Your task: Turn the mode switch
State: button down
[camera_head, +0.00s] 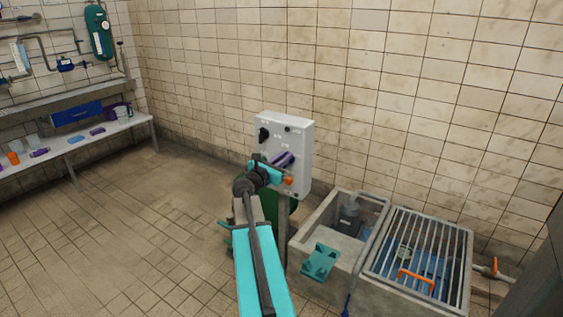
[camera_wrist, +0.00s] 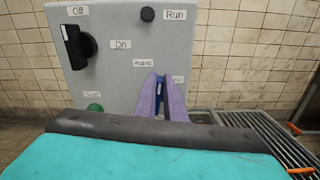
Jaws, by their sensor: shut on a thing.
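The grey control box (camera_head: 298,135) stands on a post near the tiled wall. It also fills the upper left of the wrist view (camera_wrist: 115,75). My gripper (camera_head: 284,159) is at the front of the box. Its two purple fingers (camera_wrist: 160,97) point at the panel, close together. They are shut on what seems to be the mode switch, mostly hidden between and behind them. A small label sits just above the fingertips, too small to read surely. A black rotary switch (camera_wrist: 78,46) is at the panel's left, by the labels Off and On.
A small dark round part (camera_wrist: 147,14) is beside the label Run. A green button (camera_wrist: 95,107) is low on the panel; an orange-red one (camera_head: 288,181) is beside my wrist. A concrete basin (camera_head: 305,248) and barred grate (camera_head: 425,250) stand right. Floor at left is clear.

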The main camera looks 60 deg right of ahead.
jog(key=m+b, duration=0.2)
jog(key=s+m+b, duration=0.1)
jog(key=m+b, duration=0.1)
jog(key=f+m+b, duration=0.1)
jog(key=m, duration=0.1)
jog(key=shift+s+b, duration=0.2)
jog(key=shift+b, duration=0.2)
jog(key=shift+s+f+m+b, duration=0.2)
jog(key=shift+m+b, duration=1)
jog(key=shift+s+m+b, duration=0.1)
jog(key=shift+m+b, duration=0.75)
jog(key=shift+m, duration=0.15)
jog(key=c, duration=1.8)
grip_release()
jog(key=shift+d, duration=0.1)
jog(key=shift+c, duration=0.2)
jog(key=shift+a, duration=0.2)
